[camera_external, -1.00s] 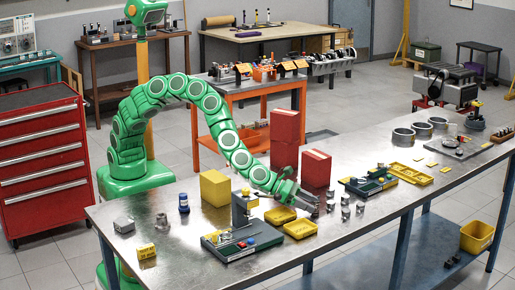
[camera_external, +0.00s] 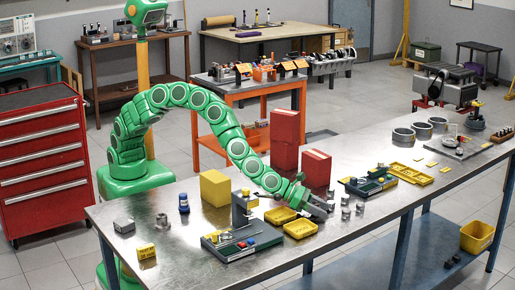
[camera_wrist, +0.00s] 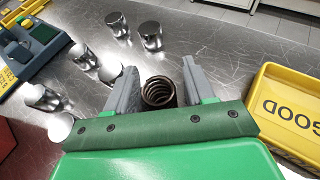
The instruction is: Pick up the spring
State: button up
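The spring (camera_wrist: 158,92) is a dark brown coil, seen in the wrist view between the two grey fingers of my gripper (camera_wrist: 160,80). A narrow gap shows on each side of it, so the fingers look open around it, not pressed on it. Its lower part is hidden behind the green front of my gripper. In the external view my gripper (camera_external: 320,210) is low over the metal bench (camera_external: 375,220), right of the yellow trays; the spring cannot be made out there.
In the wrist view a yellow tray marked GOOD (camera_wrist: 262,108) lies close on the right. Several shiny metal cylinders (camera_wrist: 151,37) stand at the left and ahead. A red box (camera_external: 316,168) stands behind my gripper.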

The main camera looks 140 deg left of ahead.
aim_at(319, 203)
jog(key=c, duration=0.8)
jog(key=shift+c, duration=0.2)
jog(key=shift+s+r, duration=0.2)
jog(key=shift+r, duration=1.7)
jog(key=s+d+r, duration=0.5)
jog(key=s+r, duration=0.4)
jog(key=s, duration=0.3)
jog(key=shift+s+d+r, duration=0.15)
jog(key=shift+d, duration=0.25)
